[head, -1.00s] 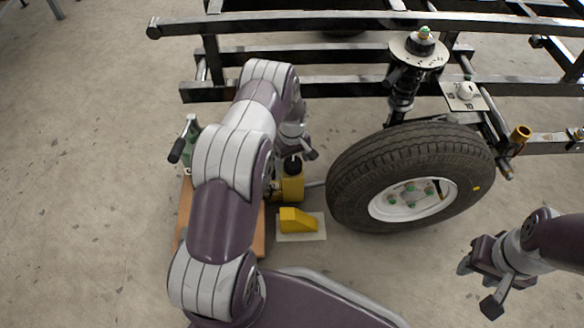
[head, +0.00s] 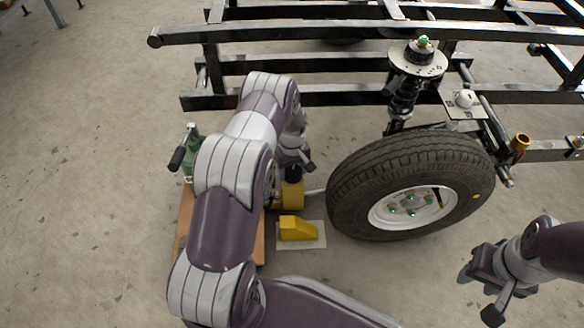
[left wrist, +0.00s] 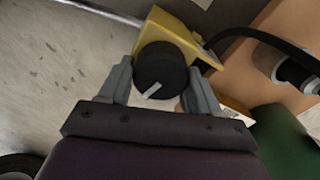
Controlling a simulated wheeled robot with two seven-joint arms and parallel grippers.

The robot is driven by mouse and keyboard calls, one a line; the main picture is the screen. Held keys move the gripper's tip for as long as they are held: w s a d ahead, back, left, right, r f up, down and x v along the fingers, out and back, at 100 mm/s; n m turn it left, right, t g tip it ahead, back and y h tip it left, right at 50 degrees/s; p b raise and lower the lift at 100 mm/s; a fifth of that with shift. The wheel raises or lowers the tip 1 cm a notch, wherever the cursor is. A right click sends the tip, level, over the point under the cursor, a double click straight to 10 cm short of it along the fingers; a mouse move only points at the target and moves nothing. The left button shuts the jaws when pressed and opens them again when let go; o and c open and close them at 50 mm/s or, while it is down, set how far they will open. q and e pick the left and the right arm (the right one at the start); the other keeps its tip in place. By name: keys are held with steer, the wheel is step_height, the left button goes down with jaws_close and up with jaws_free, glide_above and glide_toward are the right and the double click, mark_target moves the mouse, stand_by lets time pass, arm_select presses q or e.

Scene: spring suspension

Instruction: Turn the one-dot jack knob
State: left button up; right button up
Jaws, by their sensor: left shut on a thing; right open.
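The jack knob (left wrist: 161,72) is a round black knob with a pale pointer line, seen in the left wrist view on top of a yellow jack body (left wrist: 170,30). In the head view the knob (head: 292,173) is partly hidden under my left gripper (head: 296,162), above the yellow body (head: 291,196). My left gripper (left wrist: 158,85) points down and is shut on the knob, one finger on each side. No dot marking can be made out. My right gripper (head: 477,292) is open and empty at the lower right, clear of the wheel.
A black tyre (head: 350,180) with a white rim stands right of the jack, under a black frame (head: 300,28) with a spring strut (head: 402,95). A yellow wedge (head: 297,229) lies on a pale plate. A green device (head: 190,150) stands on a wooden board (head: 258,246).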

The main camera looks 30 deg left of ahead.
arm_select(q)
steer(key=m+p, duration=0.2)
steer(key=m, duration=0.1)
steer(key=shift+r, duration=0.2)
steer(key=m+p, duration=0.2)
steer(key=m, duration=0.2)
steer(key=shift+w+d, duration=0.1)
steer(key=m+p, duration=0.1)
steer(key=m, duration=0.3)
steer(key=shift+d+f+m, duration=0.1)
steer(key=shift+m, duration=0.2)
steer(key=m+p, duration=0.1)
steer(key=m, duration=0.3)
steer(key=shift+d, duration=0.1)
steer(key=m+p, duration=0.1)
steer(key=m, duration=0.4)
steer(key=shift+d, duration=0.1)
steer(key=m, duration=0.4)
steer(key=shift+m+p, duration=0.3)
steer(key=m, duration=0.4)
steer(key=shift+s, duration=0.25)
steer(key=shift+s+f+m+p, duration=0.1)
steer(key=shift+m+p, duration=0.2)
steer(key=shift+m, duration=2)
